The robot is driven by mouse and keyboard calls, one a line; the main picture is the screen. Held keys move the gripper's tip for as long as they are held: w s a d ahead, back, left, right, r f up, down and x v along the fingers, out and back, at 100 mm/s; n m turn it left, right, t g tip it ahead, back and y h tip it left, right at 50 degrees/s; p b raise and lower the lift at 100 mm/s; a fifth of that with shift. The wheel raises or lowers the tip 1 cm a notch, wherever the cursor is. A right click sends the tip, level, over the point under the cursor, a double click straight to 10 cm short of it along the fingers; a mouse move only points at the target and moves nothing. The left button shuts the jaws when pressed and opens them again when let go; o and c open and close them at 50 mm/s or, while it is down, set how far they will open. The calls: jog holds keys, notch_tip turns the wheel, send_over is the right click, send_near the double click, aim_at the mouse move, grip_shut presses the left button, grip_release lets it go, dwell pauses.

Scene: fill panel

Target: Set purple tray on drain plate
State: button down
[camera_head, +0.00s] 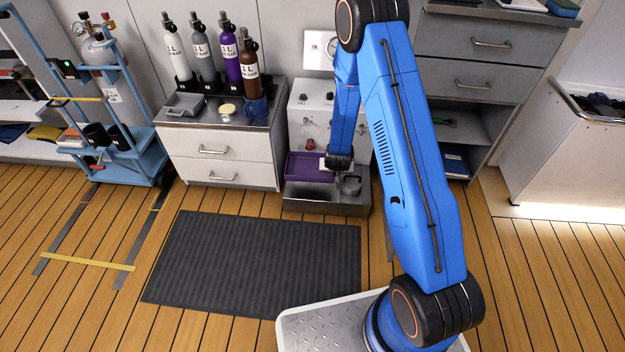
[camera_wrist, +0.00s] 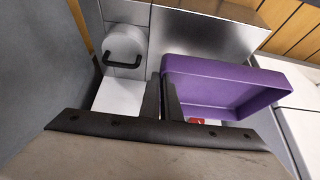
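The purple tray (camera_head: 305,166) is at the front of the fill panel, over the left part of the steel drain plate (camera_head: 325,206). The wrist view shows the tray (camera_wrist: 215,92) from above, empty, with the bare steel plate (camera_wrist: 205,38) beyond it. My gripper (camera_head: 338,168) is at the tray's right side. In the wrist view its two fingers (camera_wrist: 162,90) are close together with the tray's side wall between them, one inside the tray and one outside. I cannot tell whether the tray's underside touches the plate.
The white panel box (camera_head: 312,122) rises behind. A drawer cabinet (camera_head: 215,160) stands left. A dark mat (camera_head: 255,262) lies in front.

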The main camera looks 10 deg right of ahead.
jog(key=shift+f, duration=5.25)
jog(key=c, duration=2)
grip_release()
